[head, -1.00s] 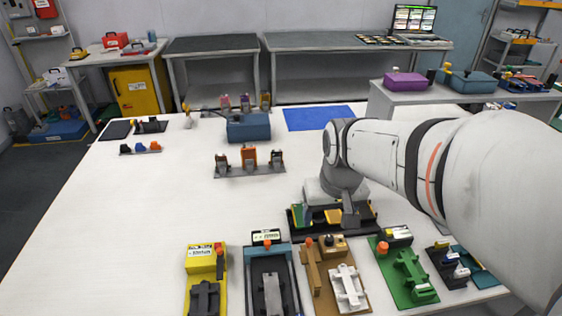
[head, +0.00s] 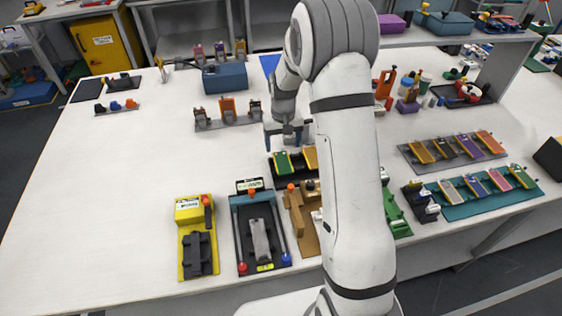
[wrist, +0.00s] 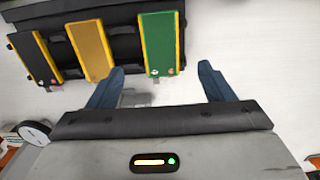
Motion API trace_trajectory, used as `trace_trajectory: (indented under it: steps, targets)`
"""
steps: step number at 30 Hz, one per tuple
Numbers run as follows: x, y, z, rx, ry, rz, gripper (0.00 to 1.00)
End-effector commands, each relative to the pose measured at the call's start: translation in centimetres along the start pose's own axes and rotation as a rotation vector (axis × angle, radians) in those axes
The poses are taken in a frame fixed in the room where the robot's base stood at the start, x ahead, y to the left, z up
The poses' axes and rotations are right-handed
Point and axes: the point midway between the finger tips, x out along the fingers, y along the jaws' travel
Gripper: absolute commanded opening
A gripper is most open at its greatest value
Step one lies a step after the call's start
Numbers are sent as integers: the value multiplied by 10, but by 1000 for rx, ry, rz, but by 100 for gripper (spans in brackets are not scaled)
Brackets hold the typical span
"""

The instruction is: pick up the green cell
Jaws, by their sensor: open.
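The green cell (head: 283,162) is a flat green slab with yellow edges. It rests in a black rack beside an orange-yellow cell (head: 310,157). In the wrist view the green cell (wrist: 161,43) is the rightmost of three cells on the rack, with the orange-yellow cell (wrist: 90,48) and a dark, yellow-edged cell (wrist: 33,56) to its left. My gripper (wrist: 160,82) is open and empty. Its blue fingers lie on either side of the green cell's line, with the cell's near end just beyond them, apparently untouched. In the head view my gripper (head: 283,137) hangs just behind the rack.
My arm hides part of the table's middle. Yellow (head: 197,238), grey (head: 260,230) and brown fixtures stand along the front edge. A row of clamps (head: 228,115) sits behind left. Further cells lie on a teal mat (head: 500,204) at right.

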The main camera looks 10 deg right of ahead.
Motion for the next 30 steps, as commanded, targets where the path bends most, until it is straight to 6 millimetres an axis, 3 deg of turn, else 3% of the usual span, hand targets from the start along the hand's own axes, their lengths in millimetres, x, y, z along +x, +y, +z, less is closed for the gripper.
trace_trajectory:
  steps: [15,24,30]
  targets:
    - [62,-1,1,0,-3,0,75]
    - [68,-1,0,0,0,0,75]
    - [68,-1,0,1,0,0,59]
